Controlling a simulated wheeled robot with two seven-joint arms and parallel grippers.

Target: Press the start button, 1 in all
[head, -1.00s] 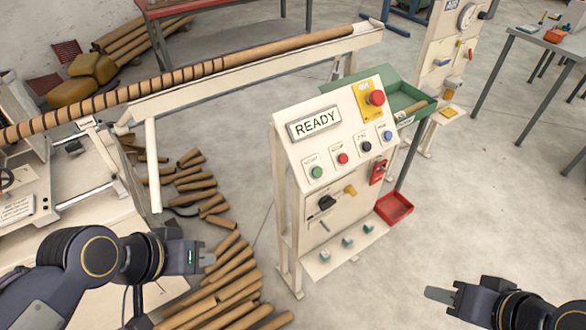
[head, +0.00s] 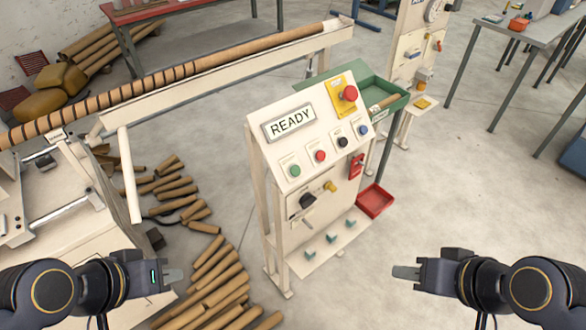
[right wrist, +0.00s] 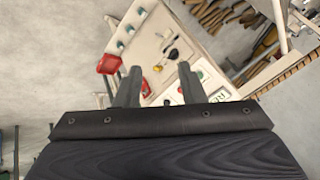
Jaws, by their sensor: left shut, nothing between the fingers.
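The start button is taken to be the green button (head: 294,171) at the left end of the button row on the white console (head: 270,205). Its label is too small to read for certain. The display above it (head: 290,123) reads READY. My left gripper (head: 174,275) is shut and empty, left of and below the console, apart from it. My right gripper (head: 404,272) is right of the console, apart from it. In the right wrist view its two fingers (right wrist: 158,84) stand apart with nothing between them, the console beyond.
A red button (head: 319,156), a black one (head: 342,142) and a blue one (head: 363,130) share the row. A red emergency stop (head: 349,93) sits above. A red tray (head: 375,199) juts out at the right. Cardboard tubes (head: 215,285) lie on the floor.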

